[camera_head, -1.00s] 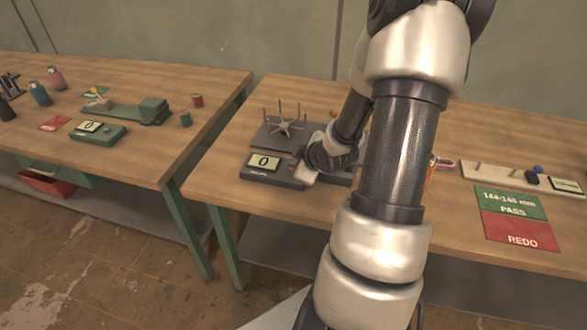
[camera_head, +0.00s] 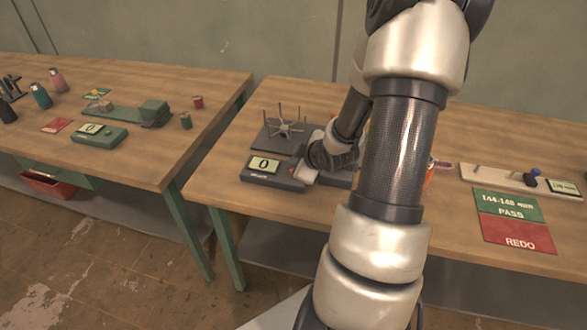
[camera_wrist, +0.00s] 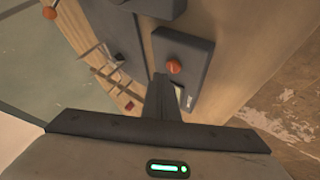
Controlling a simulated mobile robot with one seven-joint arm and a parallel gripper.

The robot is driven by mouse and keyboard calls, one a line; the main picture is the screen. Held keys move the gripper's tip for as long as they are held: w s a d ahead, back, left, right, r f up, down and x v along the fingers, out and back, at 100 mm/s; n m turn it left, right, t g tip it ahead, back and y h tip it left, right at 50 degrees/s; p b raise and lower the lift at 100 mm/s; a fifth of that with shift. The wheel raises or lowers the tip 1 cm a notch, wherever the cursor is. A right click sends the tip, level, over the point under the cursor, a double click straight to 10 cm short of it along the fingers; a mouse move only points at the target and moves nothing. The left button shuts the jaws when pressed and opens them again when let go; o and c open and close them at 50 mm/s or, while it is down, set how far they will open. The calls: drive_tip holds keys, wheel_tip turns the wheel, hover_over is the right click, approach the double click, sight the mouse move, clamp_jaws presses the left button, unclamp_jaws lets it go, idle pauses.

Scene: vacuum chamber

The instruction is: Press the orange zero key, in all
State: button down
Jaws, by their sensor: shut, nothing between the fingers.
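The grey meter box (camera_head: 274,180) sits near the front left of the right-hand table, and its display (camera_head: 264,165) reads 0. The orange key (camera_wrist: 174,66) is a round button on top of the dark box in the wrist view. My gripper (camera_wrist: 161,82) is shut and empty, its fingers just beside the key on the left and below it in the picture. I cannot tell the height gap between fingertips and key. In the head view my wrist covers the right end of the box, and the fingertips are hidden.
A dark plate with a spoked stand and upright pins (camera_head: 284,130) is just behind the box. A green PASS and red REDO card (camera_head: 513,220) lies at the right, before a pale board with pegs (camera_head: 500,177). Another table (camera_head: 150,85) stands left across a gap.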

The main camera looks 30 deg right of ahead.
wheel_tip(320, 180, up, 5)
drive_tip(key=p, duration=0.4)
idle(0.9)
